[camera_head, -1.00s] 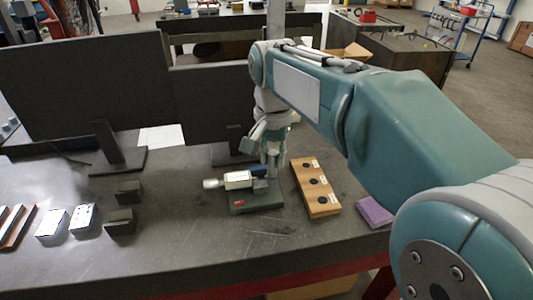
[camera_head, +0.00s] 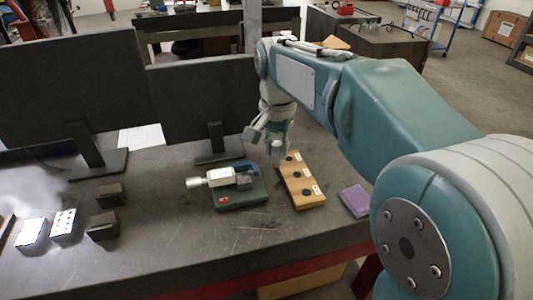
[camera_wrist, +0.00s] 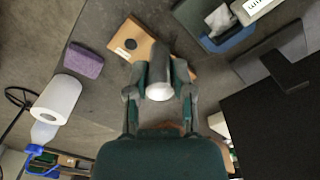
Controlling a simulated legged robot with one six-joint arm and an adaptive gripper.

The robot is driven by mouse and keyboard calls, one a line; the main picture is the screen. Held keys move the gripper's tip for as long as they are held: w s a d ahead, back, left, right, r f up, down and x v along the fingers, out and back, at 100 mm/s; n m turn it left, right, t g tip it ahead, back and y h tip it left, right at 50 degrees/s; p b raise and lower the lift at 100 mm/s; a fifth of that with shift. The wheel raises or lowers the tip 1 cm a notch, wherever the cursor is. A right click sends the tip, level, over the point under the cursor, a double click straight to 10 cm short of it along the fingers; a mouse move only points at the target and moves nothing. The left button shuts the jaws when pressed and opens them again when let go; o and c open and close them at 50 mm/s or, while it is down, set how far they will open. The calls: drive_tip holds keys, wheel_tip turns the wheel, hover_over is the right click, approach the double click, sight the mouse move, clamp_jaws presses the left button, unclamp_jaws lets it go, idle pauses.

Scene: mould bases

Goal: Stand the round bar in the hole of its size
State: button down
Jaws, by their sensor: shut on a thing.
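The round bar (camera_wrist: 158,88) is a grey cylinder with a pale end face, held between the two fingers of my gripper (camera_wrist: 158,76) in the wrist view. In the head view the bar (camera_head: 276,155) hangs below my gripper (camera_head: 277,143), near the far end of the wooden block. That block (camera_head: 306,201) lies on the bench and has a row of dark round holes with small white labels. In the wrist view the block (camera_wrist: 117,34) is partly hidden behind the bar and fingers, with one hole showing. Whether bar and block touch is unclear.
A green base (camera_head: 240,199) with a white and silver device stands left of the block. A purple block (camera_head: 355,200) lies to the right. Dark blocks (camera_head: 103,226) and metal blocks stand further left. Two dark panels (camera_head: 198,105) rise behind.

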drive_tip(key=shift+w+d+f+m, duration=0.45)
drive_tip(key=shift+w+d+f, duration=0.85)
drive_tip(key=shift+f, duration=0.5)
drive_tip(key=shift+w+d+f+m, duration=0.4)
drive_tip(key=shift+w+d+f, duration=0.65)
drive_tip(key=shift+w+f, duration=0.65)
drive_tip(key=shift+w+d+f+m, duration=0.45)
drive_tip(key=shift+w+d+f, duration=0.75)
drive_tip(key=shift+f, duration=0.75)
drive_tip(key=shift+f, duration=1.4)
drive_tip(key=shift+c, duration=2)
unclamp_jaws()
